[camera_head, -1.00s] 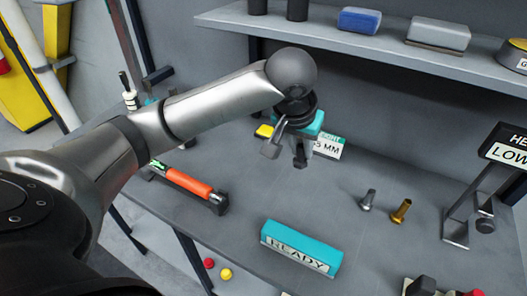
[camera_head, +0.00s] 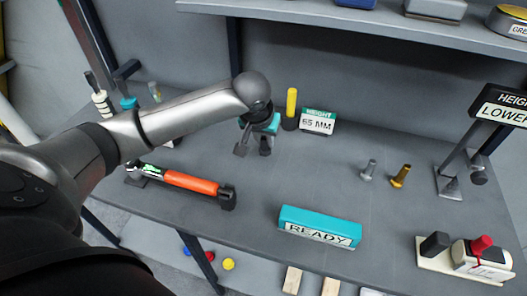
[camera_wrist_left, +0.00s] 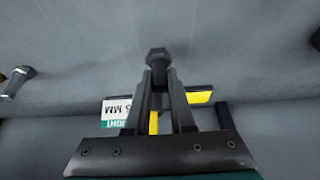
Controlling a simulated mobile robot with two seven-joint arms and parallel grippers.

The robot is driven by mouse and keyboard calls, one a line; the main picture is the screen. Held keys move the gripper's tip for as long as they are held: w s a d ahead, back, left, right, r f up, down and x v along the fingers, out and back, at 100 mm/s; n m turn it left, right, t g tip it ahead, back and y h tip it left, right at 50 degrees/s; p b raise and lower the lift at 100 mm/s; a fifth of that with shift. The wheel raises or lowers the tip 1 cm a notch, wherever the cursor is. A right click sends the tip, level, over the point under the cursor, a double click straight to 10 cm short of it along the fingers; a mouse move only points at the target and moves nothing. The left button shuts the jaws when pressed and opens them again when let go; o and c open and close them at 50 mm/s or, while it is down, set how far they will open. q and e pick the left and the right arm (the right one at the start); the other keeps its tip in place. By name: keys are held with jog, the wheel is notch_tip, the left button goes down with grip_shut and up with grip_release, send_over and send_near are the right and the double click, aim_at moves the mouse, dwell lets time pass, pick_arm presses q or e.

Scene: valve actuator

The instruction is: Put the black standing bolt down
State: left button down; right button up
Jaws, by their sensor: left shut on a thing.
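My left gripper (camera_head: 254,151) is over the back middle of the grey workbench, in front of the height sign. In the left wrist view its two fingers (camera_wrist_left: 159,80) are closed on the black bolt (camera_wrist_left: 157,55), whose dark hex head shows just past the fingertips. The bolt's shank is mostly hidden between the fingers. In the head view the bolt is hard to tell from the dark fingers, and I cannot tell whether it touches the bench. My right gripper is not in view.
A silver bolt (camera_head: 369,169) and a brass bolt (camera_head: 400,177) stand to the right. A white "65 MM" sign (camera_head: 318,122) and a yellow-and-black upright thing (camera_head: 291,107) are close behind the gripper.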

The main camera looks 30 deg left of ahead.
aim_at(263, 148)
pick_arm(q)
jog(key=shift+f+b, duration=0.3)
jog(key=shift+f, duration=1.6)
jog(key=c, duration=0.8)
grip_release()
jog(key=shift+f, duration=0.15)
jog(key=shift+o, duration=0.2)
